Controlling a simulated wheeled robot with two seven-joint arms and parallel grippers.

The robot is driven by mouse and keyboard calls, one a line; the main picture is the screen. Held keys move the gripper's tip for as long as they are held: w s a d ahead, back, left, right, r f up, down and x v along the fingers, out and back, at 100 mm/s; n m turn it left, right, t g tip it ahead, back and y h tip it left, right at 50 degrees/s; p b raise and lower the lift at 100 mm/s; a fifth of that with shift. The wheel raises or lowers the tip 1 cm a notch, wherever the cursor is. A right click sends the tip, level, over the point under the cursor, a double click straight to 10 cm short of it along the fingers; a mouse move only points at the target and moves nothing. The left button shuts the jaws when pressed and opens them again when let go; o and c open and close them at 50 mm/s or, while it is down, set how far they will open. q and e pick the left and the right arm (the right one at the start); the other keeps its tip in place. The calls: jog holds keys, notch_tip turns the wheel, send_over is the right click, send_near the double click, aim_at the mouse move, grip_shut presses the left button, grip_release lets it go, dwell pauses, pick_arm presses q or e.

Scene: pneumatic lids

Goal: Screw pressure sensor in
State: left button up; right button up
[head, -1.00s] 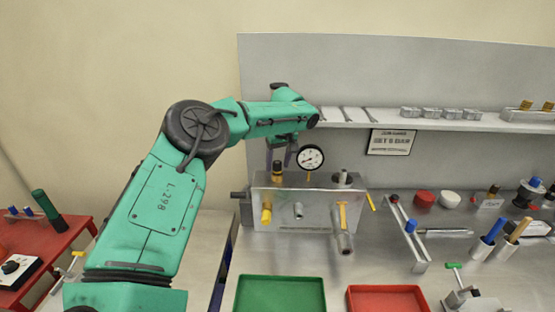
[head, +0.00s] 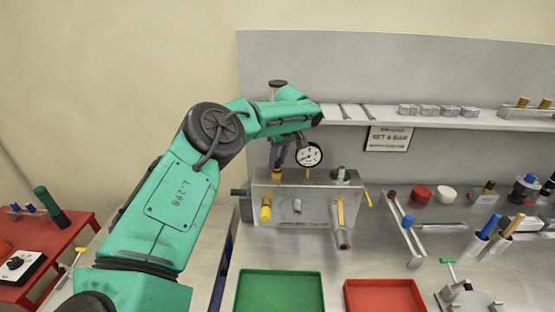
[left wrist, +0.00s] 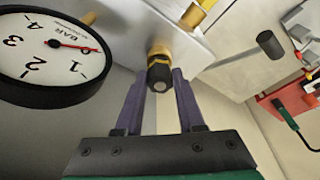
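The pressure sensor, taken to be the brass piece with a black cap (head: 277,174), stands upright on top of the metal manifold block (head: 318,210). In the left wrist view its black cap (left wrist: 160,76) lies between the tips of my left gripper (left wrist: 161,80). The dark purple fingers sit on either side of the cap. I cannot tell whether they touch it. In the head view my left gripper (head: 282,154) is right above the sensor, beside the round gauge (head: 309,155). My right gripper is not in view.
The gauge (left wrist: 52,55) is close to my left fingers. A green tray (head: 280,293) and a red tray (head: 384,297) lie in front of the block. A shelf (head: 380,117) runs behind. Tools and fittings stand to the right; a red table (head: 50,245) is at left.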

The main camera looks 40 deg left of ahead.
pick_arm(q)
grip_shut()
jog(key=shift+s+m, duration=0.1)
jog(key=shift+m, duration=0.4)
jog(key=shift+m+t, duration=0.4)
jog(key=shift+m, duration=0.7)
jog(key=m, duration=0.1)
jog(key=m+h+p, duration=0.1)
jog(key=m, duration=0.1)
jog(key=shift+s+a+r+m+t, duration=0.1)
jog(key=shift+r+m+t, duration=0.05)
jog(key=shift+m+t, duration=0.2)
jog(key=shift+m, duration=0.65)
